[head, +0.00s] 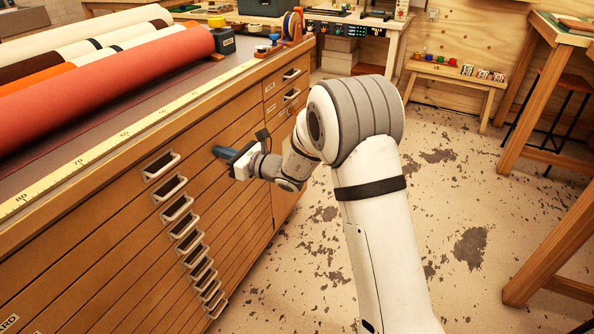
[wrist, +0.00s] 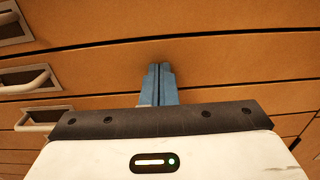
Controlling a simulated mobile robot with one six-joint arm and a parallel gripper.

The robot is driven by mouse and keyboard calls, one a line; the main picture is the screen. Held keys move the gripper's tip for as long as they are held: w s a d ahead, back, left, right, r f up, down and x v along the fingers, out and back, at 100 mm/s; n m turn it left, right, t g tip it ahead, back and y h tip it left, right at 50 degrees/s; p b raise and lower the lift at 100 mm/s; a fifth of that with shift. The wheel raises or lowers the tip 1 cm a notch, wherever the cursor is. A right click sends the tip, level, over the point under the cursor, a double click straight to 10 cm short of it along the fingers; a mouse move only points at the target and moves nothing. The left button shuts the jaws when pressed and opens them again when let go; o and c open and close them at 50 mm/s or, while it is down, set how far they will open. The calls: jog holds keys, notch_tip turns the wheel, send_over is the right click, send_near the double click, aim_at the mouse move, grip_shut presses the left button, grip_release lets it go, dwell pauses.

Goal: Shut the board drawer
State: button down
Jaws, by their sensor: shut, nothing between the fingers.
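The wooden flat-file cabinet (head: 120,215) has a stack of wide, thin drawers with white pull handles. A label ending in "ARD" (head: 9,323) shows on a front at the lower left edge of the head view; the frame cuts off the rest. My gripper (head: 222,153) is shut and empty, its blue fingers pointing at the drawer fronts, right of the handle column. In the wrist view the shut fingertips (wrist: 158,72) are against or very close to a drawer front (wrist: 225,75); contact cannot be told. The fronts in view look about flush.
Pull handles (wrist: 28,78) stand out left of my fingers. Foil rolls (head: 110,70) and a yellow ruler strip (head: 110,145) lie on the cabinet top. A workbench (head: 545,240) stands at the right. The floor (head: 455,220) between is clear.

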jog(key=p+v, duration=0.1)
jog(key=v, duration=1.3)
jog(key=s+d+r+n+g+h+p, duration=0.2)
jog(key=s+r+n+g+h+p, duration=0.15)
jog(key=s+r+n+p, duration=0.5)
jog(key=s+d+r+n+g+h+p, duration=0.2)
jog(key=s+r+n+g+p, duration=0.3)
jog(key=s, duration=0.6)
jog(key=s+d+r+n+t+h+p, duration=0.1)
jog(key=s+d+r+n+h+p, duration=0.3)
jog(key=d, duration=0.4)
jog(key=s+d+r+n+t+h+p, duration=0.2)
jog(key=s+d+r+n+h+p, duration=0.2)
jog(key=d, duration=0.5)
notch_tip(320, 180, up, 3)
jog(key=shift+r+n+h, duration=0.25)
jog(key=shift+n+h, duration=0.8)
jog(key=shift+h, duration=0.2)
jog(key=shift+d, duration=0.15)
